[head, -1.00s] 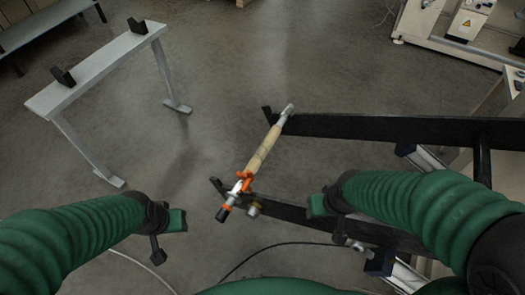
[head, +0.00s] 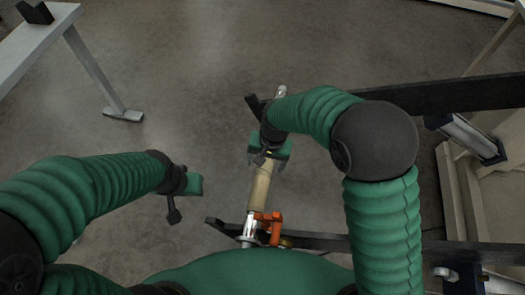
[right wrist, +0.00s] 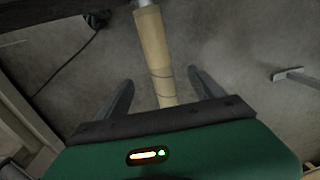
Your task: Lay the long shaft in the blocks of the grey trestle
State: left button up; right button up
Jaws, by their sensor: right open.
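The long shaft (head: 260,188) has a tan middle and metal ends, with an orange clamp (head: 268,228) near its near end. It lies across two dark arms of a stand. My right gripper (head: 267,163) is open over the tan part. In the right wrist view its fingers (right wrist: 161,76) stand on either side of the shaft (right wrist: 155,52), apart from it. My left gripper (head: 190,185) hangs left of the shaft; its fingers are not clear. The grey trestle (head: 45,45) is at the top left, with one dark block (head: 35,12) visible; the rest is out of frame.
The stand's far dark arm (head: 430,97) and near dark arm (head: 330,242) reach in from the right. A pale cylinder (head: 470,138) sits beside the far arm. Bare floor (head: 190,70) lies between the trestle and the shaft.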

aim_at(261, 181)
jog(key=f+b, duration=0.1)
jog(key=f, duration=0.3)
jog(key=f+b, duration=0.2)
jog(key=f, duration=0.2)
jog(key=a+f+b, duration=0.1)
jog(key=f, duration=0.3)
jog(key=shift+s+a+b, duration=0.1)
jog(key=shift+s+b, duration=0.1)
jog(key=shift+b, duration=0.1)
notch_tip(261, 181, down, 4)
jog(key=shift+w+r+b, duration=0.1)
jog(key=shift+b, duration=0.55)
jog(key=shift+d+f, duration=0.2)
jog(key=shift+f, duration=0.05)
jog(key=shift+a, duration=0.2)
jog(key=shift+c, duration=1.2)
jog(key=shift+d, duration=0.1)
jog(key=c, duration=1)
pick_arm(q)
jog(key=f, duration=0.1)
jog(key=d+f, duration=0.1)
jog(key=f, duration=0.3)
jog(key=shift+s+d+f, duration=0.15)
jog(key=shift+s+f, duration=0.05)
jog(key=shift+s, duration=0.2)
pick_arm(e)
grip_shut()
